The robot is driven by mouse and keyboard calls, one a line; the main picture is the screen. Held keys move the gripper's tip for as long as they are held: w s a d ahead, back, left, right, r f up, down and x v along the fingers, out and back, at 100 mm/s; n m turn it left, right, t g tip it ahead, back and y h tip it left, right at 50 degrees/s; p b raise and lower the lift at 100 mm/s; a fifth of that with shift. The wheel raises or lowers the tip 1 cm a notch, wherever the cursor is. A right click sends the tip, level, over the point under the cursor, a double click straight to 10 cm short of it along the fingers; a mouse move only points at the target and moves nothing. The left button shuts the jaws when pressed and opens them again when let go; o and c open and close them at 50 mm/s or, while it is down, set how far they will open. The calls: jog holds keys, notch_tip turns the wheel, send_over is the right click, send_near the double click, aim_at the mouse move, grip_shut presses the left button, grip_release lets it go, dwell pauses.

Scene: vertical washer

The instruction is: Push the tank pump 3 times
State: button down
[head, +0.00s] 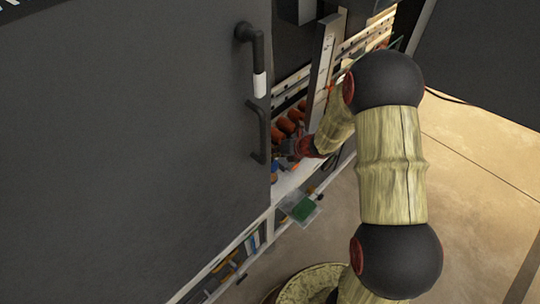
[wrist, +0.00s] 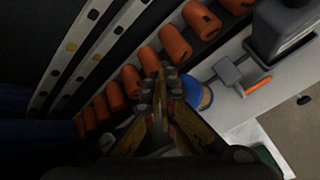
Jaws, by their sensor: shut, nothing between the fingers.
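My gripper (wrist: 160,85) is shut and empty, its fingertips together in the middle of the wrist view. In the head view my gripper (head: 288,148) reaches into the open cabinet, partly hidden by the door edge. No part is plainly recognisable as the tank pump. Candidates close to the fingertips in the wrist view are a round blue-topped piece (wrist: 196,95), just right of them, and a grey fitting with an orange bar (wrist: 240,78), further right. I cannot tell whether the fingers touch anything.
A row of orange cylinders (wrist: 174,42) runs behind the fingertips, beside perforated metal rails (wrist: 78,48). A dark grey box (wrist: 283,30) stands at upper right. The large dark door (head: 130,140) with black handles fills the left of the head view. Floor is open at right.

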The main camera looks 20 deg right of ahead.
dwell(0.3)
jog(key=shift+r+p, duration=1.5)
jog(key=shift+r, duration=0.1)
notch_tip(320, 180, up, 5)
jog(key=p, duration=0.4)
dwell(1.4)
